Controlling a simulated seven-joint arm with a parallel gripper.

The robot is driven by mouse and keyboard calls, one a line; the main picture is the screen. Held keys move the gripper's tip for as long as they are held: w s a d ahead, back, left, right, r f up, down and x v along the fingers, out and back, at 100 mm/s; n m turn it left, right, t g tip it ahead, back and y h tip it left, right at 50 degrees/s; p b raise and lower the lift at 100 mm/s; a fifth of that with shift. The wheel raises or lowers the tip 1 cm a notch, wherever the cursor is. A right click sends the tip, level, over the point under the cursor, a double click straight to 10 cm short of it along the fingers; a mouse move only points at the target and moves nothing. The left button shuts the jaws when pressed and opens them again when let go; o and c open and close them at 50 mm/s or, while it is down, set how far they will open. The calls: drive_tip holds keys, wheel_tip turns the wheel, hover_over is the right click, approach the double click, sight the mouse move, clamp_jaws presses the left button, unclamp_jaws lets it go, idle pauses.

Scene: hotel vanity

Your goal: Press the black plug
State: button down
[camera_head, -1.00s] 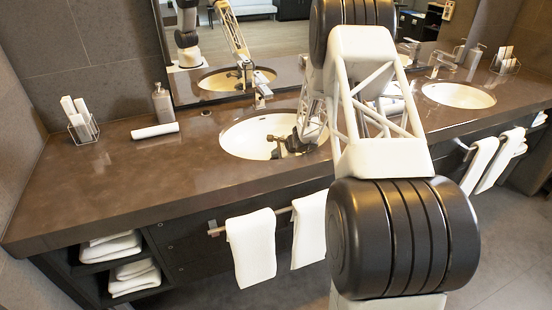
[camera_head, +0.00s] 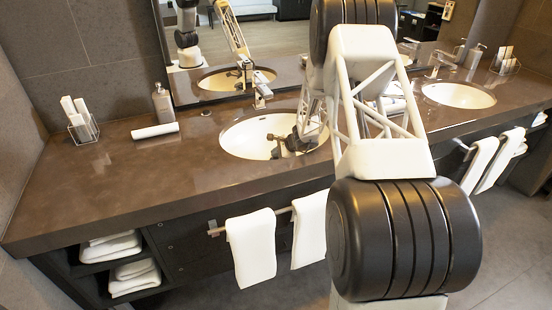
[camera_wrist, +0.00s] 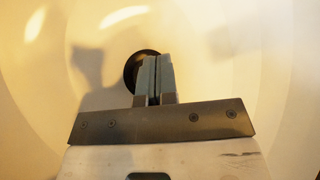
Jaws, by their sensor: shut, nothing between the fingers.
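The black plug (camera_wrist: 131,70) is a round black disc at the bottom of the pale sink basin (camera_wrist: 215,55) in the wrist view. My gripper (camera_wrist: 155,62) is shut and empty, its two fingers side by side over the right part of the plug and hiding much of it. I cannot tell whether the fingertips touch the plug. In the head view, my gripper (camera_head: 277,147) points down inside the nearer sink (camera_head: 240,138); the plug cannot be made out there.
A faucet (camera_head: 262,92) stands behind the sink. A rolled towel (camera_head: 155,131), a soap bottle (camera_head: 162,102) and a holder (camera_head: 82,127) are on the counter (camera_head: 130,175) to the left. A second sink (camera_head: 458,95) lies at right. White towels (camera_head: 251,247) hang in front.

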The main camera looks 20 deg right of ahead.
drive_tip(key=shift+r, duration=0.3)
drive_tip(key=shift+r, duration=0.15)
drive_tip(key=shift+r, duration=2.9)
drive_tip(key=shift+r, duration=0.1)
